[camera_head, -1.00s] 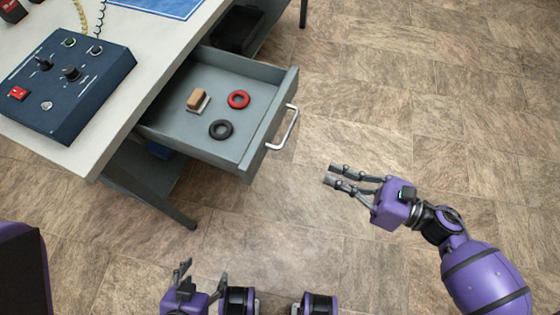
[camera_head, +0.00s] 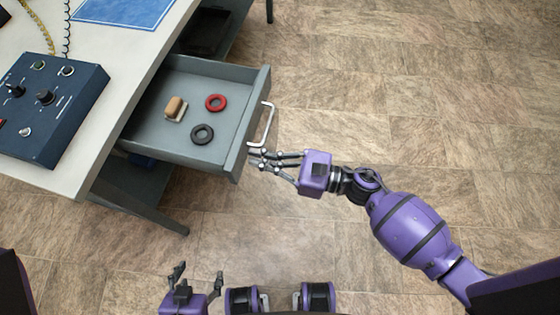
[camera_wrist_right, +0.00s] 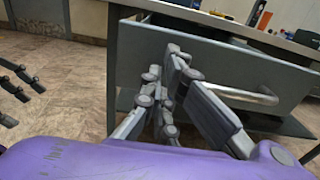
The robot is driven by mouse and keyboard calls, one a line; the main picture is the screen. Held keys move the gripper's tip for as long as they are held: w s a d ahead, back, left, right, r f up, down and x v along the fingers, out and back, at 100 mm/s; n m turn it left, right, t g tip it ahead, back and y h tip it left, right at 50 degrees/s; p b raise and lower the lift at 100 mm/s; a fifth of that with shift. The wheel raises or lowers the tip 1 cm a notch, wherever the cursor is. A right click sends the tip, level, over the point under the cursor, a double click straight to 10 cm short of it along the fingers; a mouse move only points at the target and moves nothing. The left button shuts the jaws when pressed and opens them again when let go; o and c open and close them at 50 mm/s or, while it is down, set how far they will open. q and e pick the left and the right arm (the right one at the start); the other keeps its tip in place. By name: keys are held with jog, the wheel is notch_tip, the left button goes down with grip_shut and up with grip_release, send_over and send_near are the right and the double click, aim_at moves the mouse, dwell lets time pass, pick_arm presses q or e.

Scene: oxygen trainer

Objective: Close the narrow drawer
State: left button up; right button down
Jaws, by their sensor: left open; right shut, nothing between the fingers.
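The narrow grey drawer (camera_head: 237,150) stands pulled out from under the workbench in the head view. Its bar handle (camera_head: 268,126) is on the front panel. My right gripper (camera_head: 253,158) is shut and empty, with its fingertips at the lower end of the drawer front, by the handle. The right wrist view shows the fingers (camera_wrist_right: 172,75) in front of the drawer front (camera_wrist_right: 215,65), with the handle (camera_wrist_right: 240,97) to their right. Whether they touch the front I cannot tell. My left gripper (camera_head: 198,272) is open and empty at the bottom of the head view, apart from the drawer.
The drawer holds a red ring (camera_head: 215,103), a black ring (camera_head: 202,134) and a tan-topped block (camera_head: 175,107). A blue control box (camera_head: 50,110) sits on the bench top (camera_head: 128,90). The floor to the right is clear.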

jog(key=shift+w+a, duration=0.15)
jog(key=shift+a, duration=0.35)
jog(key=shift+a, duration=0.1)
jog(key=shift+w+a, duration=0.1)
jog(key=shift+a, duration=0.1)
jog(key=b, duration=0.4)
send_near(149, 139)
jog(key=r, duration=0.1)
jog(key=d+r, duration=0.1)
jog(key=r, duration=0.1)
jog(key=shift+s+d+r, duration=0.15)
jog(key=shift+s+r, duration=0.05)
jog(key=shift+s, duration=0.1)
jog(key=b+x, duration=0.2)
jog(key=x, duration=0.8)
jog(key=shift+f, duration=0.1)
jog(key=shift+w+a, duration=0.2)
jog(key=shift+a, duration=0.35)
jog(key=shift+a+b, duration=0.1)
jog(key=shift+b, duration=0.2)
jog(key=shift+r, duration=0.2)
jog(key=shift+w, duration=0.1)
